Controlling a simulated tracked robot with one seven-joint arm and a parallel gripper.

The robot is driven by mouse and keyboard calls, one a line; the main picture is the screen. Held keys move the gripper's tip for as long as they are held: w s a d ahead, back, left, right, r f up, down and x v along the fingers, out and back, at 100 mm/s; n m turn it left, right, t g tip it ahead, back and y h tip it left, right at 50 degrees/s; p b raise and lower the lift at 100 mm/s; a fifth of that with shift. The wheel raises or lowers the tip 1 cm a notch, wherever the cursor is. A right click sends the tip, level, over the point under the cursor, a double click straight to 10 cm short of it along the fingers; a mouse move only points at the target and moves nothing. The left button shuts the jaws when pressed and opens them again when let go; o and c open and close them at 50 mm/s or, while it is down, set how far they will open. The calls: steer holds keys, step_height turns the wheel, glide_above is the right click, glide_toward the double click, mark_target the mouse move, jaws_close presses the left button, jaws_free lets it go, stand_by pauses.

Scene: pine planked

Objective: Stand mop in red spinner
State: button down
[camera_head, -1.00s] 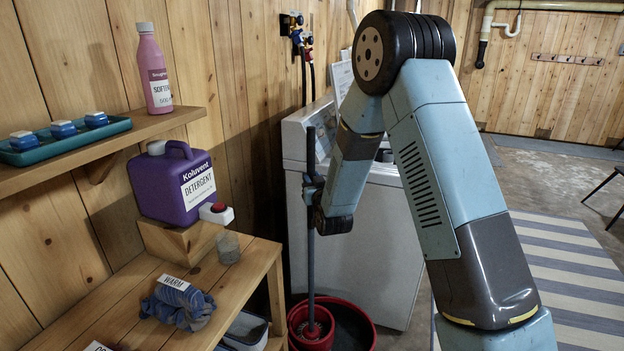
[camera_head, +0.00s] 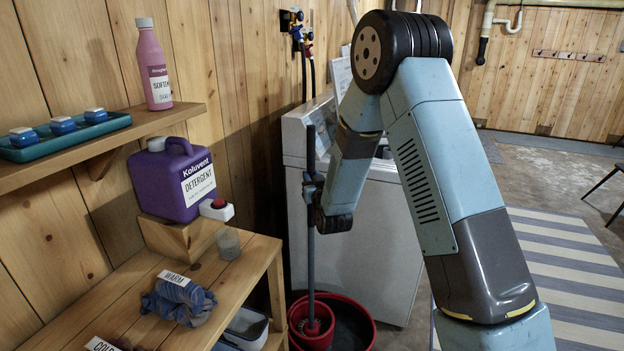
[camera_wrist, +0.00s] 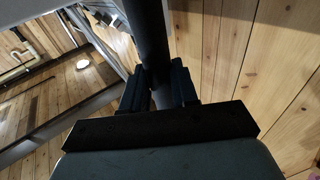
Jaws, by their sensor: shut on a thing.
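The mop is a dark upright pole (camera_head: 311,262) in the head view, with its lower end at the red spinner. My gripper (camera_head: 312,188) is shut on the pole at its upper part. In the wrist view the pole (camera_wrist: 150,45) passes between the two black fingers of my gripper (camera_wrist: 163,88). The red spinner (camera_head: 367,326) is a round tub on the floor with a smaller red cup-like part (camera_head: 314,338) at its left, around the pole's foot. The mop's head is mostly hidden there, and I cannot tell how deep it sits.
A white appliance (camera_head: 385,255) stands behind the spinner. A wooden bench (camera_head: 262,262) at left holds a purple detergent jug (camera_head: 172,180), a glass (camera_head: 228,243) and a blue cloth (camera_head: 180,302). A shelf (camera_head: 150,122) holds a pink bottle (camera_head: 153,65). A striped rug (camera_head: 570,270) lies at right.

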steer(key=c, duration=0.8)
jaws_free()
steer(key=shift+s, duration=0.1)
steer(key=v, duration=1.3)
steer(key=s+d+r+m+g+h, duration=0.1)
steer(key=s+d+r+g+h, duration=0.35)
steer(key=d+r, duration=0.75)
steer(key=s+d+r+g, duration=0.2)
steer(key=s, duration=0.7)
steer(key=s+d+r+m+g, duration=0.1)
steer(key=s+d+r+g, duration=0.2)
steer(key=s, duration=0.6)
steer(key=s+d+r+m+g, duration=0.1)
steer(key=s+d+r+g, duration=0.1)
steer(key=s, duration=0.7)
steer(key=shift+s+d+r+g, duration=0.2)
steer(key=shift+d+r+g, duration=0.2)
steer(key=shift+g, duration=0.15)
